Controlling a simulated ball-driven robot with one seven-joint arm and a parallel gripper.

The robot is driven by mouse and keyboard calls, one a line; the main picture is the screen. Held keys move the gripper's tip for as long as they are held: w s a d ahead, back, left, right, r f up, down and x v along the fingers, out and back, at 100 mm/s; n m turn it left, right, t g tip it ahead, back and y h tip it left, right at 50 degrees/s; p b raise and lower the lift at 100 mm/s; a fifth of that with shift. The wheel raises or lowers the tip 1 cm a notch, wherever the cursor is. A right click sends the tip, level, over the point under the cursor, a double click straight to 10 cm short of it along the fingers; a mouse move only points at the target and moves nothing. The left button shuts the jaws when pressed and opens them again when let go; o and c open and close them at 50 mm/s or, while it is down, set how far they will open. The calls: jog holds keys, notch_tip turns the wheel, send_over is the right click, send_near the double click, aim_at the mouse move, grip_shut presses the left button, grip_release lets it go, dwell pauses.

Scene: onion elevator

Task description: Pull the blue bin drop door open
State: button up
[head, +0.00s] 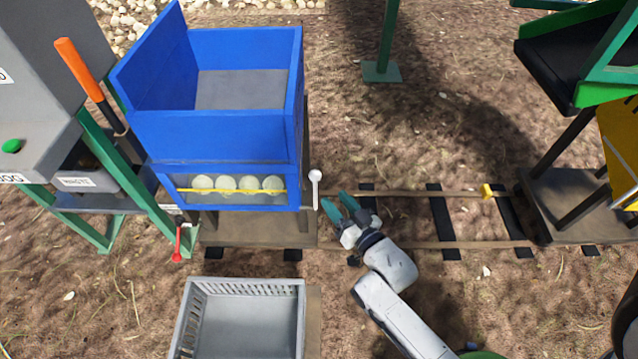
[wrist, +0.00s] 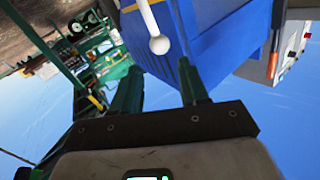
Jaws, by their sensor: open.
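The blue bin (head: 215,130) stands at the left of centre in the head view, with a window low on its front showing several pale onions (head: 238,184) behind a yellow bar. A white ball-ended lever (head: 316,185) sits at the bin's right side. The lever's ball also shows in the wrist view (wrist: 159,45), ahead of the fingers, beside the blue bin wall (wrist: 215,40). My gripper (head: 337,203) is open with green fingers, just right of the lever. In the wrist view my gripper (wrist: 160,85) has nothing between its fingers. I cannot tell which panel is the drop door.
A grey crate (head: 245,283) stands on the ground in front of the bin. Rails (head: 440,195) run to the right. A red lever (head: 178,243) and an orange handle (head: 78,68) are at the left. Open ground lies behind the rails.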

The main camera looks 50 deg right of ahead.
aim_at(319, 179)
jog(key=b+x, duration=0.1)
jog(key=x, duration=0.9)
jog(key=shift+w+d, duration=0.15)
jog(key=shift+w, duration=0.15)
jog(key=shift+c, duration=0.2)
grip_shut()
